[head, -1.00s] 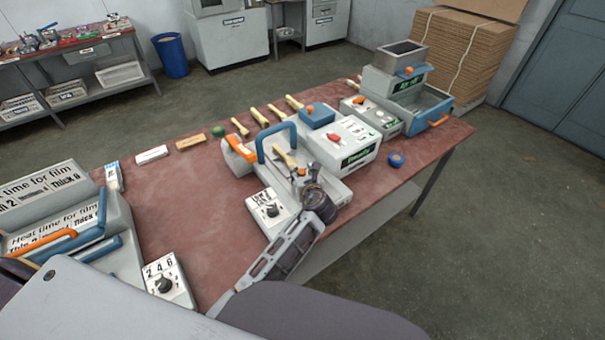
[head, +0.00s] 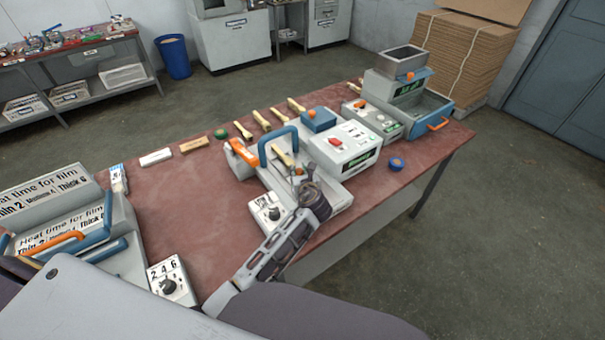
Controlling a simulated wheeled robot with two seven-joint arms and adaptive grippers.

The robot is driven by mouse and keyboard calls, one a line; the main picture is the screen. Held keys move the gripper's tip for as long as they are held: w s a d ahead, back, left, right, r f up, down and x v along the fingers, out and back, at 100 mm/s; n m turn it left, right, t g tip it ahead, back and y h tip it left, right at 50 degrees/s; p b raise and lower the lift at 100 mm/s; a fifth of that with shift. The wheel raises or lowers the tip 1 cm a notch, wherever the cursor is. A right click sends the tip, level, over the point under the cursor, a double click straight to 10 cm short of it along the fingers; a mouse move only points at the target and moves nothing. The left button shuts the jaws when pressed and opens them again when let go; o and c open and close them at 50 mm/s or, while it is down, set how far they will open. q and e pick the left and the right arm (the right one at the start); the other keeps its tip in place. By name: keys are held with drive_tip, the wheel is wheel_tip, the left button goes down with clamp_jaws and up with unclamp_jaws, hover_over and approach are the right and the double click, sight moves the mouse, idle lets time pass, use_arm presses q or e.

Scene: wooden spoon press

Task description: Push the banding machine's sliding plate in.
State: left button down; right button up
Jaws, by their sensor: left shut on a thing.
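The banding machine (head: 335,195) stands on the red-brown bench in the middle of the head view. It has a pale base, a blue arched handle (head: 264,150), a white control box (head: 345,148) and a dial box (head: 268,211) at its front. A wooden spoon (head: 284,157) lies in its middle part. My left gripper (head: 299,176) reaches in from the front and is shut at a small orange knob (head: 299,171), which seems to belong to the sliding plate. The gripper and wrist hide most of the plate. My right gripper is not in view.
Several wooden spoons (head: 261,121) lie behind the machine. A blue tape roll (head: 396,164) lies to its right, near another machine with a blue tray (head: 432,104). A grey machine (head: 118,220) stands at left. The bench (head: 190,200) between is clear.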

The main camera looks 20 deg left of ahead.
use_arm(q)
drive_tip(key=shift+w+a+r, duration=0.1)
drive_tip(key=shift+w+a, duration=0.3)
drive_tip(key=shift+a, duration=0.05)
drive_tip(key=shift+a+p, duration=0.2)
drive_tip(key=shift+p, duration=0.1)
drive_tip(key=c, duration=1.4)
unclamp_jaws()
drive_tip(key=shift+o, duration=1.1)
drive_tip(key=shift+w, duration=0.1)
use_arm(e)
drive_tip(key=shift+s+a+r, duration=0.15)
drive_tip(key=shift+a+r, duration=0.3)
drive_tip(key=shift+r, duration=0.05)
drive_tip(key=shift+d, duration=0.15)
use_arm(q)
drive_tip(key=shift+d, duration=0.1)
drive_tip(key=shift+s+d+r, duration=0.15)
drive_tip(key=shift+s+d, duration=0.15)
drive_tip(key=shift+s, duration=0.35)
drive_tip(key=v, duration=1)
drive_tip(key=shift+s+r, duration=0.15)
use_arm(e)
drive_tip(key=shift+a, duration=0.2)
